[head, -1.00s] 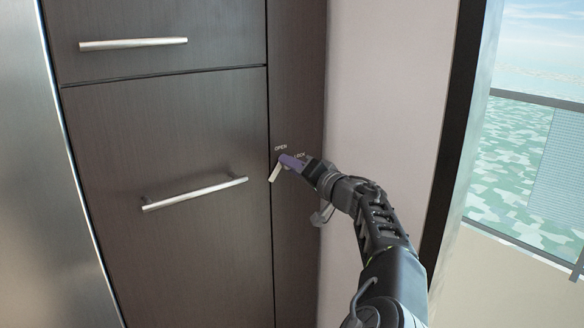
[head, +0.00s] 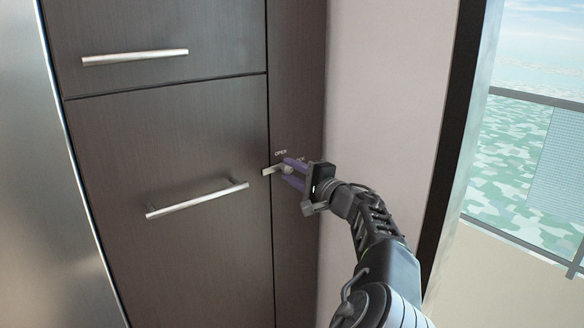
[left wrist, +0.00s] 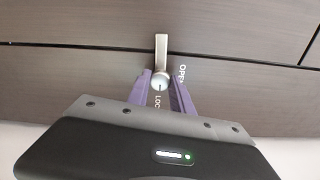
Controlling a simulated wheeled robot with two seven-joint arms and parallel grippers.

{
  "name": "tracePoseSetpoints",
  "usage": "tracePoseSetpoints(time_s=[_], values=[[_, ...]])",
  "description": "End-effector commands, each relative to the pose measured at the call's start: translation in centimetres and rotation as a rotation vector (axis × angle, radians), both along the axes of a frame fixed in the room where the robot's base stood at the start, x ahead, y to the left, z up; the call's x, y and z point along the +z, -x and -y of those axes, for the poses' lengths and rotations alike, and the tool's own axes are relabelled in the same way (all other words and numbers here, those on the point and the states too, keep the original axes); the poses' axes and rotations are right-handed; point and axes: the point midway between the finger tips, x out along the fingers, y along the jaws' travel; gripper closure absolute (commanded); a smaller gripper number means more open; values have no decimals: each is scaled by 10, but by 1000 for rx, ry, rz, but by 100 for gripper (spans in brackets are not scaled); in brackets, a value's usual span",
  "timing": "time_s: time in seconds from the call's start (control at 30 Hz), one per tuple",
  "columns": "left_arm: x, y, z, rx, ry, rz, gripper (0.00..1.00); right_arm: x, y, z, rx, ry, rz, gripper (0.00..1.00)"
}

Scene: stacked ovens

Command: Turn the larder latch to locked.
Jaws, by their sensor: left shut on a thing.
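The larder latch (head: 268,171) is a small metal lever on the dark narrow panel right of the doors. In the head view it points left, nearly level. In the left wrist view the lever (left wrist: 161,48) points up from its round hub (left wrist: 159,83). My left gripper (head: 289,175) has its purple fingers on either side of the hub, shut on the latch; the fingers also show in the left wrist view (left wrist: 160,82). The OPEN label (head: 280,153) is above the latch. The LOCK label (left wrist: 157,101) is partly hidden between the fingers. My right gripper is out of view.
A tall dark door (head: 180,250) with a bar handle (head: 197,199) is left of the latch. A drawer front (head: 150,25) with a handle (head: 135,57) is above it. A pale wall (head: 380,90) and a window are at the right.

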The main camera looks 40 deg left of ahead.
Motion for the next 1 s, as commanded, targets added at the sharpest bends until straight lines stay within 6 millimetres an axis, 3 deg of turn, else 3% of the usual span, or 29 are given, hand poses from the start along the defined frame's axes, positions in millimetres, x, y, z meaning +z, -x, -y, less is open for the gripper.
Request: tracePoseSetpoints(time_s=[0.6,0.63,0.9,1.0], values=[[-1,0,0,-1,-19,-62,100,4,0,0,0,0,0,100],[-1,0,0,-1,-19,-62,72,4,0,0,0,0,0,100],[0,0,0,-1,-18,-60,51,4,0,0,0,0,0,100],[0,0,0,0,-18,-60,51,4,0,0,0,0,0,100]])
